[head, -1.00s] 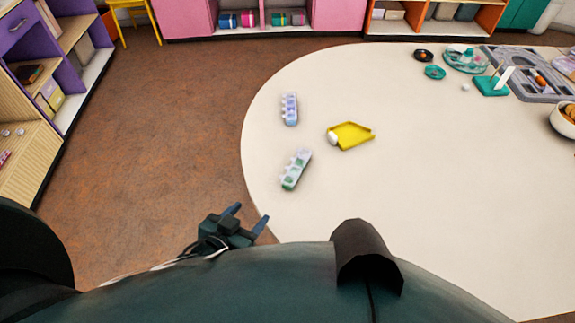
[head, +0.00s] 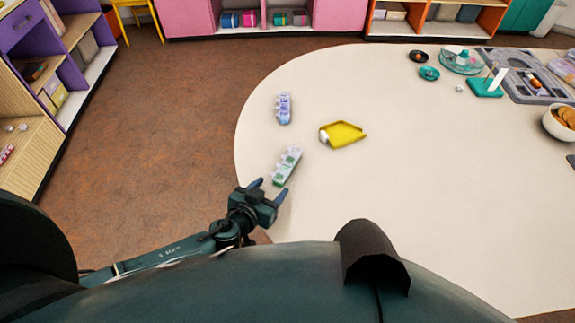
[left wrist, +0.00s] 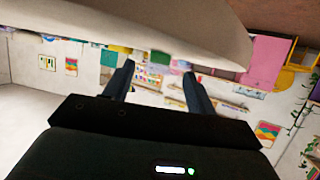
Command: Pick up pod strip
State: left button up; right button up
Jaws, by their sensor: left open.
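Two pod strips lie on the cream table (head: 400,190). The nearer pod strip (head: 287,166) is clear with green contents and lies tilted near the table's left edge. The farther pod strip (head: 284,108) has blue-purple contents and stands nearly lengthwise to my view. My left gripper (head: 270,190) is open and empty, just in front of the nearer strip, at the table's edge. In the left wrist view its two fingers (left wrist: 158,78) are apart with nothing between them. The strips do not show in that view. My right gripper is not in view.
A yellow tray (head: 346,133) with a white piece at its left end lies right of the strips. A teal stand (head: 484,88), a grey compartment tray (head: 530,95) and a bowl (head: 560,124) are at the far right. The table's middle is clear.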

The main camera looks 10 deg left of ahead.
aim_at(276, 183)
pick_arm(q)
jog(key=x, duration=0.3)
jog(key=shift+w, duration=0.15)
jog(key=shift+c, duration=0.6)
jog(key=c, duration=0.9)
